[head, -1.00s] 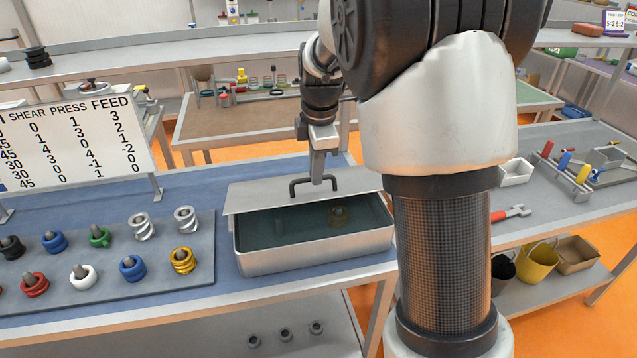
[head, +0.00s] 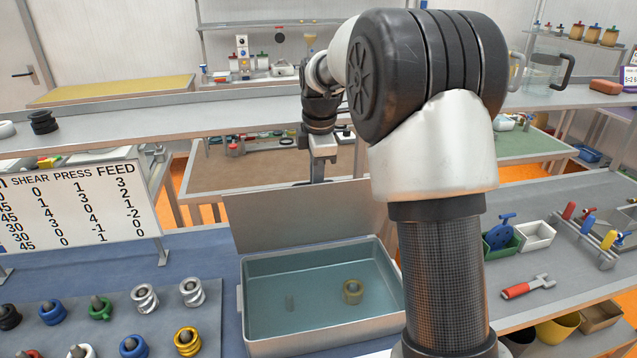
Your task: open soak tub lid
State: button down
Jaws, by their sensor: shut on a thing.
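The soak tub (head: 320,333) stands on the blue bench mat, a grey metal box with bluish liquid inside. Its lid (head: 300,215) is swung up at the back of the tub and stands steeply tilted, with its underside facing me. My gripper (head: 318,178) is just behind the lid's top edge. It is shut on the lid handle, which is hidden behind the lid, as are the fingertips.
A grey board (head: 110,320) with several coloured threaded parts lies left of the tub. A sign (head: 80,215) with numbers stands behind it. My arm covers the area right of the tub. A red-handled tool (head: 527,287) lies on the right bench.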

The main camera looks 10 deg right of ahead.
jog(key=shift+w+f, duration=0.25)
jog(key=shift+f, duration=0.05)
jog(key=c, duration=2)
grip_release()
jog(key=shift+o, duration=0.8)
jog(key=shift+w, duration=0.2)
jog(key=shift+r, duration=0.2)
jog(key=shift+r, duration=0.15)
jog(key=v, duration=1.7)
